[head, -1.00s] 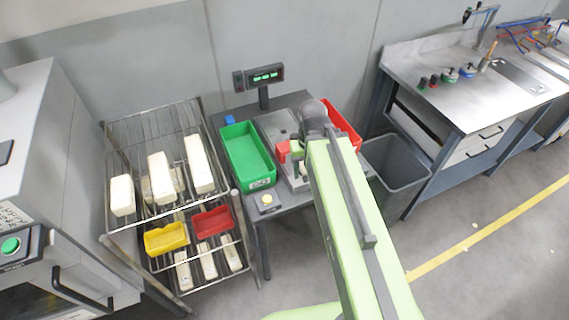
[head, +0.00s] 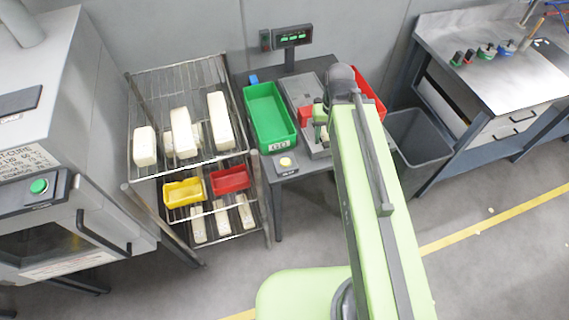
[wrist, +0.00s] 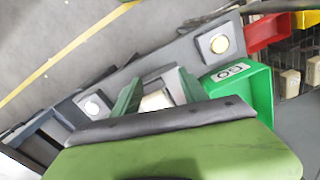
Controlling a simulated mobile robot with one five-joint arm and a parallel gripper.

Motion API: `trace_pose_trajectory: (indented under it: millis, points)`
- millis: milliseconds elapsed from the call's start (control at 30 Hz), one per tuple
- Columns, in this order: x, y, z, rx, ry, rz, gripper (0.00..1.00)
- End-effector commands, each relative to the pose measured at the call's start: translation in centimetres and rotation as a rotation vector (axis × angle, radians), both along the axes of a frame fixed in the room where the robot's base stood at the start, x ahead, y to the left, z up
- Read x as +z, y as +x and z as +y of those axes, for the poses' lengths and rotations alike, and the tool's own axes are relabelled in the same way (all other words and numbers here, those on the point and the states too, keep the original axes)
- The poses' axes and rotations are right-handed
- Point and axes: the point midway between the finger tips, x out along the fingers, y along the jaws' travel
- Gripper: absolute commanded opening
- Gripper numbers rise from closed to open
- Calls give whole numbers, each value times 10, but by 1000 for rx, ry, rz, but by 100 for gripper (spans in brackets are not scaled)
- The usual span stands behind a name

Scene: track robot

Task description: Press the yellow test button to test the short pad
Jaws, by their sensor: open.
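A round pale-yellow button (head: 286,162) sits on a dark plate at the front left of the small grey table, below the green bin. In the wrist view a cream button (wrist: 219,43) is beside the green bin, up and right of my gripper (wrist: 157,92). My gripper is open, its green fingers apart over the test device. A whitish block (wrist: 155,101) shows between the fingers; I cannot tell whether it is the short pad. A second, whiter button (wrist: 92,106) is left of the fingers. In the head view my arm hides much of the grey device (head: 303,92).
A green bin (head: 270,113) marked GO stands left of the device and a red bin (head: 372,98) right of it. A display (head: 290,35) stands behind. A wire rack (head: 150,85) with pale blocks is on the left, a grey waste bin (head: 422,140) on the right.

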Motion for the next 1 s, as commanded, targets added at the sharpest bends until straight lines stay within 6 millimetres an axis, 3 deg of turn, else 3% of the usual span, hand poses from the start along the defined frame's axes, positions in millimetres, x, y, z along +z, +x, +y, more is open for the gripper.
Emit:
trace_pose_trajectory:
  millis: [333, 700, 1000]
  points:
    - [0, 0, 0, 0, 0, 0, 51]
    - [0, 0, 0, 0, 0, 0, 2]
    - [0, 0, 0, 0, 0, 0, 0]
